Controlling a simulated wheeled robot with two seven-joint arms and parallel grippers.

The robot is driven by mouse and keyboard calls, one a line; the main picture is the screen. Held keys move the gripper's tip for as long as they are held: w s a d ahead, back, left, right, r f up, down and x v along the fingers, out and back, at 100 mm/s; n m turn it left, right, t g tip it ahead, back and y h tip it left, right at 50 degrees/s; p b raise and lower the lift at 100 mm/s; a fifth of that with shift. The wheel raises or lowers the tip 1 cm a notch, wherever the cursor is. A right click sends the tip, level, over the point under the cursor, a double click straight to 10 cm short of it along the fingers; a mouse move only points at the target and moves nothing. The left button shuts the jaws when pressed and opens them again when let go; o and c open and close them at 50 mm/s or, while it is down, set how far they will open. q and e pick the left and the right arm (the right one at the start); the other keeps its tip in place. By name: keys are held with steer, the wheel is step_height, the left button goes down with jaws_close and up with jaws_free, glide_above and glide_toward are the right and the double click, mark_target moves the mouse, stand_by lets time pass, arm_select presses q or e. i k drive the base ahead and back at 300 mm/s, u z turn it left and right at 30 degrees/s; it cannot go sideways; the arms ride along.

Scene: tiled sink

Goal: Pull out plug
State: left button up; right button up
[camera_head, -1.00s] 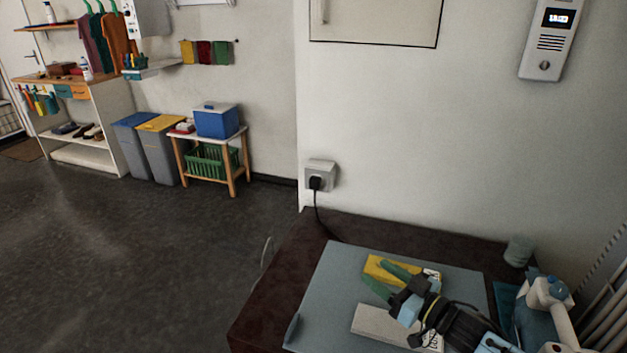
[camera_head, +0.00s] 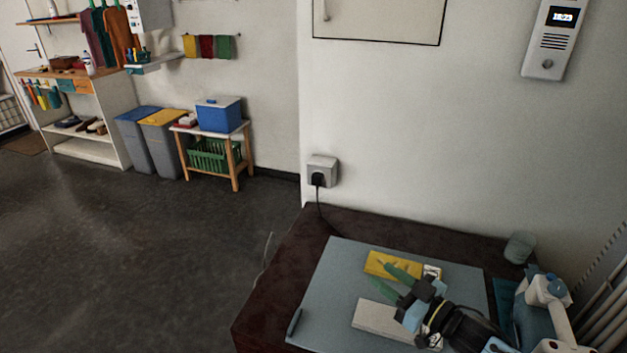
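A black plug (camera_head: 318,180) sits in a grey wall socket (camera_head: 322,165) on the white wall, just above the back left of the dark red counter. Its black cord (camera_head: 319,207) hangs down to the counter. My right gripper (camera_head: 382,279) has green fingers and is over the grey-blue mat, to the right of and nearer than the plug, well apart from it. Its fingers stand apart with nothing seen between them. My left gripper is not in view.
On the grey-blue mat (camera_head: 340,265) lie a yellow block (camera_head: 378,259) and a pale grey block (camera_head: 372,317), close to my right gripper. A cup (camera_head: 519,247) stands at the counter's back right. The dark red counter (camera_head: 318,228) is mostly clear below the socket.

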mark_target(316, 178)
steer(key=u, duration=1.75)
steer(key=i, duration=3.25)
steer(key=z, duration=3.85)
steer(key=i, duration=1)
steer(key=u, duration=0.05)
